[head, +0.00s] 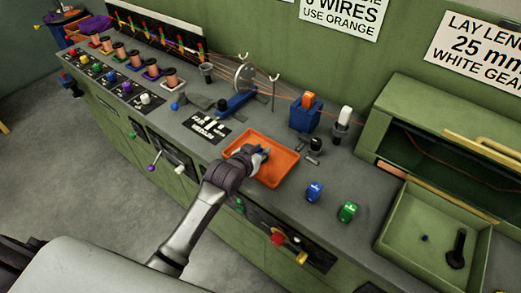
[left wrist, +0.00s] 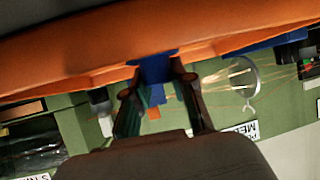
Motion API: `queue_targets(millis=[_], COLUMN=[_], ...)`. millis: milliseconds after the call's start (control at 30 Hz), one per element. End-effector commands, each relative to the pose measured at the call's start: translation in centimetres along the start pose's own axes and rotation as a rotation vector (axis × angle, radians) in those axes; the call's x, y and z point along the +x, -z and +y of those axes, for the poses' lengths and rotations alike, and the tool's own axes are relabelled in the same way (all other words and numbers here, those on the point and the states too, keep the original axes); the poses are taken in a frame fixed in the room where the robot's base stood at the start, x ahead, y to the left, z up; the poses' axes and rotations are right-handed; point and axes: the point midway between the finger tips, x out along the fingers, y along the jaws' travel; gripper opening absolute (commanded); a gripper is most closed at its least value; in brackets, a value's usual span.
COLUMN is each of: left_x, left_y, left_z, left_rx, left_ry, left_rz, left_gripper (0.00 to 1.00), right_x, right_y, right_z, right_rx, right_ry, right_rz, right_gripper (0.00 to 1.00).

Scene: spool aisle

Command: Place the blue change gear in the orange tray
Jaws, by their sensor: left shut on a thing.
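The orange tray (head: 285,170) lies on the grey bench top in the middle of the head view. It fills the upper part of the left wrist view as an orange band (left wrist: 60,55). My left gripper (head: 259,155) is over the tray and shut on a small blue thing, taken as the blue change gear (left wrist: 155,68). The gear sits between the fingertips, seen against the tray's orange surface. The fingers hide much of it, and I cannot tell whether it touches the tray floor. My right gripper is not in view.
Behind are a blue holder (head: 305,117) and a black-and-white cylinder (head: 342,124). A green open bin (head: 408,222) stands at the right.

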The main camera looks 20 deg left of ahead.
Motion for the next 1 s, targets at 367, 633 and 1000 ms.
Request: queue_targets(millis=[367,633,1000], left_x=[0.1,0.0,-6.5], left_y=[-0.2,0.1,0.0], left_z=[0.0,0.0,0.1], left_rx=[-0.001,-0.001,0.000], left_ry=[0.000,0.000,-0.001], left_rz=[0.000,0.001,0.001], left_gripper=[0.51,0.51,0.51], right_x=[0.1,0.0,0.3], right_y=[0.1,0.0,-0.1], right_z=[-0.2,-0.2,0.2], right_rx=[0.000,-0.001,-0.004], right_ry=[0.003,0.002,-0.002], right_rz=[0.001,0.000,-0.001], right_gripper=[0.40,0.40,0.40])
